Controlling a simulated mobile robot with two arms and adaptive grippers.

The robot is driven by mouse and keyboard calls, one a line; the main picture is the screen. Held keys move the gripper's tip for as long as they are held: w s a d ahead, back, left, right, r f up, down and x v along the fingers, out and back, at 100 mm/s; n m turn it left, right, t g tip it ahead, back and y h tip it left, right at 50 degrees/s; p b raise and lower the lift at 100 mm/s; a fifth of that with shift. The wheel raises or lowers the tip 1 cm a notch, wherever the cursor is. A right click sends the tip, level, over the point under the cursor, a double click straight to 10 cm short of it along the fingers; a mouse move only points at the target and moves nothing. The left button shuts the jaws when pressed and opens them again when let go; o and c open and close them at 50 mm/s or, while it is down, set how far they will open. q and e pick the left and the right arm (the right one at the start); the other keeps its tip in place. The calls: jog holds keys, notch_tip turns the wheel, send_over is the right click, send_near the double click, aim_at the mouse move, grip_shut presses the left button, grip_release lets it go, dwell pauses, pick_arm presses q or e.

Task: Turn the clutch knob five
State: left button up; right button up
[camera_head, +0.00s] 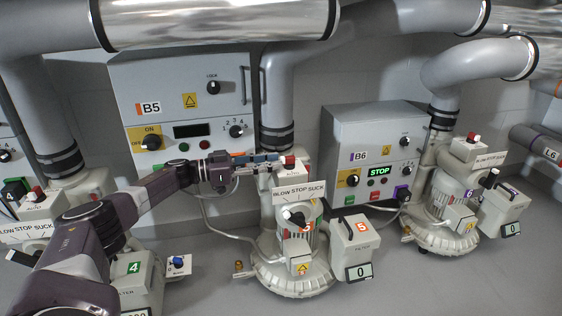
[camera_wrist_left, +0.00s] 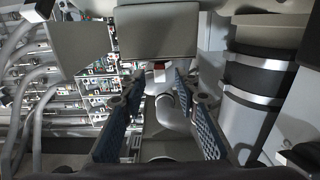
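Blower five (camera_head: 290,270) stands in the middle of the head view. A small red-topped knob (camera_head: 289,161) sits on the pale box at its top; I cannot read whether it is marked clutch. A black knob (camera_head: 298,217) sits below the BLOW STOP SUCK sign (camera_head: 298,191). My left gripper (camera_head: 272,160) reaches in from the left at the red-topped knob. In the left wrist view my left gripper (camera_wrist_left: 160,88) has its blue fingers apart, with the red-topped knob (camera_wrist_left: 159,72) beyond and between the tips. I cannot tell whether they touch it. My right gripper is not in view.
Control panel B5 (camera_head: 180,80) stands behind my left arm, and panel B6 (camera_head: 365,135) is to the right. Filter box five (camera_head: 352,245) is beside the blower. Large pipes (camera_head: 210,22) run overhead. Another blower (camera_head: 445,235) stands at the right. Grey floor (camera_head: 400,295) is open in front.

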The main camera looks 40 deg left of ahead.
pick_arm(q)
jog(key=v, duration=0.8)
jog(key=shift+s+a, duration=0.1)
jog(key=shift+a, duration=0.05)
